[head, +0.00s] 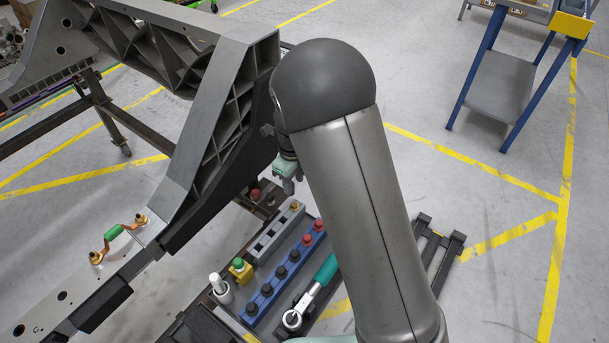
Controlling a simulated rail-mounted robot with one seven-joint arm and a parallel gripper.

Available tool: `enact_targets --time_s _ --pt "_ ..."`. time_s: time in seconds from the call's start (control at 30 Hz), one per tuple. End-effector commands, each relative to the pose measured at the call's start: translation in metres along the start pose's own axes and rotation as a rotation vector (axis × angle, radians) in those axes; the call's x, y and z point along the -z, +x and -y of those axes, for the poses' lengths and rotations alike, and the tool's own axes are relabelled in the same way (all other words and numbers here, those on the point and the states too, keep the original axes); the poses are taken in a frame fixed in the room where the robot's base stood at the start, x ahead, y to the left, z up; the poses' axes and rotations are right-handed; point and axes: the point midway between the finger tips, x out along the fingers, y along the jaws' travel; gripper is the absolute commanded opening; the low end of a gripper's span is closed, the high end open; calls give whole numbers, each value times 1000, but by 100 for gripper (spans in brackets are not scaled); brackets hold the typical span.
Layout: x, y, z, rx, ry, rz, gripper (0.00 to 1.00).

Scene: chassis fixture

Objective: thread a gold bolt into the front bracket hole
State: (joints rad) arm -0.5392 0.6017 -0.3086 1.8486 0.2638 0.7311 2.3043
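My gripper (289,185) is partly hidden behind my arm, above the far end of the parts tray. Whether its fingers are open or hold anything cannot be made out. A small gold piece, perhaps a gold bolt (294,206), sits at the far end of a grey slotted rack (268,245) below my gripper. The large grey chassis frame (212,110) slants down across the left. A grey bracket plate (45,309) at lower left has dark round holes (62,296). I cannot tell which hole is the front bracket hole.
A blue rack (262,300) holds black and red knobs, beside a green-handled ratchet (293,319). A blue-legged cart (500,85) stands at upper right. Open floor lies right of my arm.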

Motion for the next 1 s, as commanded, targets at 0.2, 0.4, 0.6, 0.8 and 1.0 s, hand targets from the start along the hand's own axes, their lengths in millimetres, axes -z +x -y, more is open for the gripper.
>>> enact_targets --time_s 0.2,0.4,0.6,0.8,1.0 --pt "-2 13 0 2 26 -1 38" --pt "-2 36 0 2 24 -2 38" --pt "-2 58 0 2 23 -2 38" --pt "-2 63 0 2 22 -2 38" --pt "-2 62 0 2 22 -2 38"
